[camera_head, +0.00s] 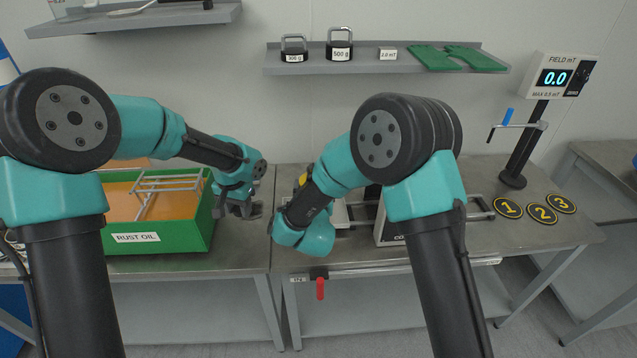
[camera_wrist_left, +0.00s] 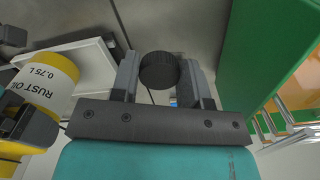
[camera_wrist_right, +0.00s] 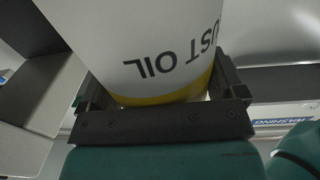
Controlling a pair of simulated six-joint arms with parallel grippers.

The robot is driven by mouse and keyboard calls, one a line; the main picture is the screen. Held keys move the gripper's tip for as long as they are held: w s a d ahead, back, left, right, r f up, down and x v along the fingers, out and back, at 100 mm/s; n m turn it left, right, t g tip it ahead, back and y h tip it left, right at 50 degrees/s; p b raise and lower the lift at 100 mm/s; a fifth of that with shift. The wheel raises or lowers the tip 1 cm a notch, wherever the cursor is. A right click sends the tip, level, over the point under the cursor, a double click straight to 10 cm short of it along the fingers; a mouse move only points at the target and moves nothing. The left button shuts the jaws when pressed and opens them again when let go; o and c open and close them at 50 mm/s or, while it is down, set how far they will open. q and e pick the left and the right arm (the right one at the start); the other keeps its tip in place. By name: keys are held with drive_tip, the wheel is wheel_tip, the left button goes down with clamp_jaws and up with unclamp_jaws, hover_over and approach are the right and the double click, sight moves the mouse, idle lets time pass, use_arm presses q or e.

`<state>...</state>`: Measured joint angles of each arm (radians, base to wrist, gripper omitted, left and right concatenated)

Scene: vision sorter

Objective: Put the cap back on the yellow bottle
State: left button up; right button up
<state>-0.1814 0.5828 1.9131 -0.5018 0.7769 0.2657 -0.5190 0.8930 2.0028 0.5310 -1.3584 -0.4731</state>
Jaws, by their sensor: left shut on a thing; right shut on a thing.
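In the left wrist view, my left gripper (camera_wrist_left: 160,80) is shut on a round black cap (camera_wrist_left: 158,70), held between its fingers. In the head view my left gripper (camera_head: 238,209) is just right of the green bin, and the cap is hard to make out. The yellow bottle (camera_wrist_left: 60,68), with a white RUST OIL 0.75 L label, is at the left of the left wrist view, apart from the cap. My right gripper (camera_wrist_right: 165,92) is shut around the bottle's body (camera_wrist_right: 135,45). In the head view my right arm mostly hides the bottle, leaving a small yellow part (camera_head: 303,179). Its mouth is not clearly visible.
A green RUST OIL bin (camera_head: 190,236) with orange contents and a wire rack stands left. A boxy device (camera_head: 387,230) is behind my right arm. Yellow-ringed numbered discs (camera_head: 541,213) and a field meter (camera_head: 555,76) are right. A shelf (camera_head: 390,68) holds weights and green gloves.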

use_arm(q)
drive_tip(key=shift+w+d+r, duration=0.1)
drive_tip(key=w+d+r+m, duration=0.1)
drive_tip(key=d+r, duration=0.4)
drive_tip(key=d, duration=0.1)
drive_tip(key=w+d+r+m, duration=0.1)
drive_tip(key=w+d+r, duration=0.1)
drive_tip(key=d+r, duration=0.4)
drive_tip(key=w+d+r+m, duration=0.1)
drive_tip(key=w+d+r, duration=0.1)
drive_tip(key=d+r, duration=0.3)
drive_tip(key=shift+d+r, duration=0.15)
drive_tip(key=shift+d, duration=0.75)
drive_tip(key=shift+d+r, duration=0.1)
drive_tip(key=shift+d, duration=0.75)
drive_tip(key=shift+f, duration=0.1)
drive_tip(key=shift+f, duration=1.95)
drive_tip(key=shift+f, duration=0.1)
drive_tip(key=shift+f, duration=0.8)
drive_tip(key=shift+f, duration=0.55)
